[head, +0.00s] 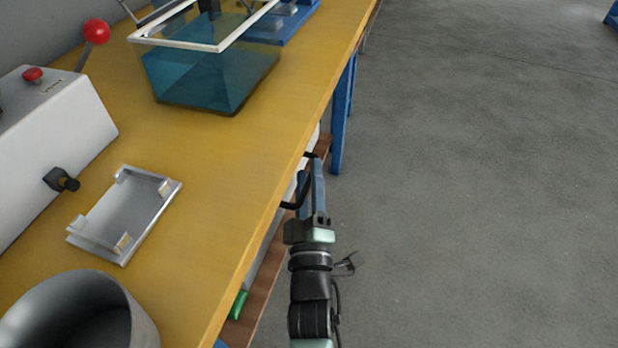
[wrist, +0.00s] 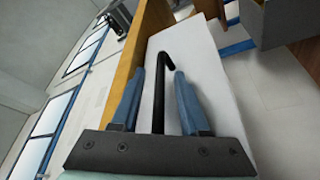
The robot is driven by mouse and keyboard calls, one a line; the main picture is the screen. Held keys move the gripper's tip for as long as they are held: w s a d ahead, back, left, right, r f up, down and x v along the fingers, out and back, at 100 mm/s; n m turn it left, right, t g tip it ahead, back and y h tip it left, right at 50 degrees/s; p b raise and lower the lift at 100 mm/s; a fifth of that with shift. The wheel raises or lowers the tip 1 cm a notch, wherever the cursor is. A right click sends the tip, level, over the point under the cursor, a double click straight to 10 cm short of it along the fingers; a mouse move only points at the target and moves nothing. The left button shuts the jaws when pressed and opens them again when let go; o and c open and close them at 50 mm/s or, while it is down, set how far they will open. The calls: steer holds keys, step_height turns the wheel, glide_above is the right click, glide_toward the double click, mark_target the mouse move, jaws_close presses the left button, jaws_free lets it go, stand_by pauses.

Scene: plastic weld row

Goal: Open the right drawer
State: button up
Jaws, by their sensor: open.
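The drawer front (wrist: 205,75) is a plain white panel under the tabletop in the wrist view. A black bar handle (wrist: 158,100) with a bent end stands out from it. In the head view the handle (head: 287,205) shows at the table's right edge, partly hidden by my gripper. My gripper (head: 314,168) has blue fingers and is open. In the wrist view the fingers (wrist: 162,74) lie on either side of the handle, with gaps visible. The drawer looks closed, though most of its front is hidden in the head view.
The yellow workbench (head: 220,190) carries a teal clear bin (head: 210,75), a metal fixture plate (head: 125,215), a grey cylindrical container (head: 80,310) and a white machine (head: 50,140). A blue table leg (head: 341,120) stands beyond my gripper. The grey floor (head: 480,200) at right is clear.

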jaws_close()
stand_by(1.4)
